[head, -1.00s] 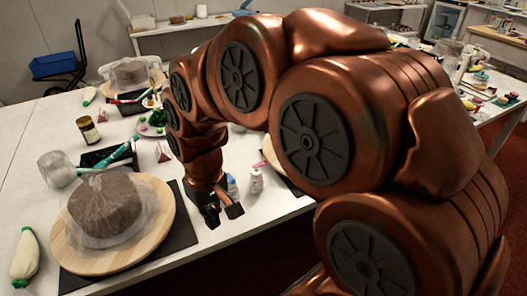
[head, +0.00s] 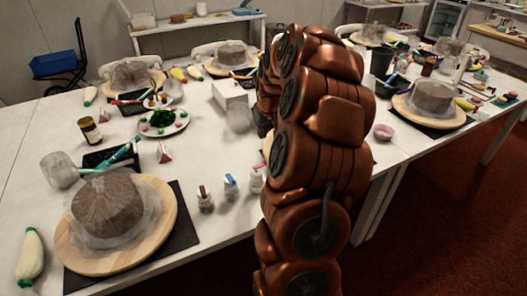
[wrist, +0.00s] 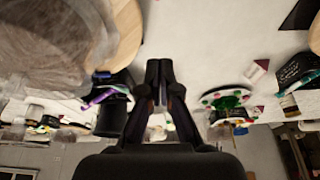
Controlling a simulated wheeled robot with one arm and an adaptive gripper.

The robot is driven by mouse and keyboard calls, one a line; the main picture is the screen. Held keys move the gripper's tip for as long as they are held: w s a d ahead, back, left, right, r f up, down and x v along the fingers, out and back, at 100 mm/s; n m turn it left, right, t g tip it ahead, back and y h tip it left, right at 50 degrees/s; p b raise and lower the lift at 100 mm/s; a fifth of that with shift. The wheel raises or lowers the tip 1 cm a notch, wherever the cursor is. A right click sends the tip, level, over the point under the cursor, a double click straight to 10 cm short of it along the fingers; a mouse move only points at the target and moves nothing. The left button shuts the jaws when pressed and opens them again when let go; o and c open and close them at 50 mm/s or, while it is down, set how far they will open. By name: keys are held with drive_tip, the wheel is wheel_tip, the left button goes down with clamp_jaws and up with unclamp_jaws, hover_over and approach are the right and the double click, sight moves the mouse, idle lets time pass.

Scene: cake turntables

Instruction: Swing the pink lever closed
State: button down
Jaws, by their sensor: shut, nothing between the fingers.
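My gripper (wrist: 159,70) is shut and empty in the wrist view, its dark fingers together over the pale table. A purple-pink handle (wrist: 100,97) shows left of the fingers, apart from them, beside a dark block (wrist: 115,113). I cannot tell for sure whether this handle is the pink lever. Near it is a wooden turntable (wrist: 126,30) bearing a large wrapped cake (wrist: 50,42). In the head view my arm hides the gripper's fingers and the table behind it, and no pink lever can be made out there.
In the head view, another wooden turntable (head: 163,225) with a wrapped cake stands front left. Small bottles (head: 230,187) stand near the table edge. A plate of green and pink pieces (head: 163,123) and a white box (head: 229,96) lie farther back. A pink bowl (head: 384,132) is right of my arm.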

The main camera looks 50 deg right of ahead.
drive_tip(key=p+x, duration=0.3)
drive_tip(key=x, duration=0.7)
drive_tip(key=shift+s+a+p, duration=0.25)
drive_tip(key=shift+s+p, duration=0.05)
drive_tip(key=shift+s, duration=0.3)
drive_tip(key=shift+s+a+p, duration=0.2)
drive_tip(key=shift+s+p, duration=0.15)
drive_tip(key=shift+s, duration=0.3)
drive_tip(key=shift+s+a+p, duration=0.25)
drive_tip(key=shift+s+p, duration=0.05)
drive_tip(key=shift+s, duration=0.3)
